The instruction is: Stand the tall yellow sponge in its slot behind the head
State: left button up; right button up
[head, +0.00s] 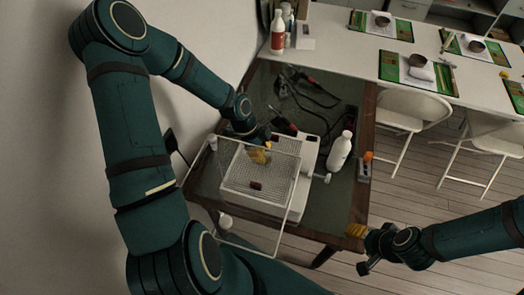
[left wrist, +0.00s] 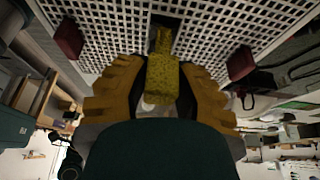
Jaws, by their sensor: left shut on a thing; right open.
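The yellow sponge (left wrist: 162,78) is between the yellow fingers of my left gripper (left wrist: 160,92), which is shut on it. In the head view, the sponge (head: 258,157) is under my left gripper (head: 264,146), over the white perforated plate (head: 238,178). In the left wrist view, a dark opening (left wrist: 166,20) in the white grid lies just beyond the sponge's narrow end. I cannot tell whether the sponge touches the grid. My right gripper (head: 359,231) is open and empty at the table's right front edge.
Dark red blocks (left wrist: 68,39) (left wrist: 241,63) sit on the grid. A white bottle (head: 340,151) stands to the right. Black cables with red parts (head: 300,92) lie behind. A small orange-topped item (head: 366,166) is at the right edge.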

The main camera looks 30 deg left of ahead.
aim_at(262, 146)
pick_arm(q)
jog(key=shift+f+b, duration=1.5)
jog(key=shift+f, duration=0.55)
dwell(1.0)
jog(key=o, duration=0.8)
jog(key=shift+r, duration=0.15)
jog(key=shift+r+p, duration=2)
jog(key=shift+r, duration=0.4)
jog(key=shift+r+p, duration=0.55)
jog(key=shift+r, duration=0.5)
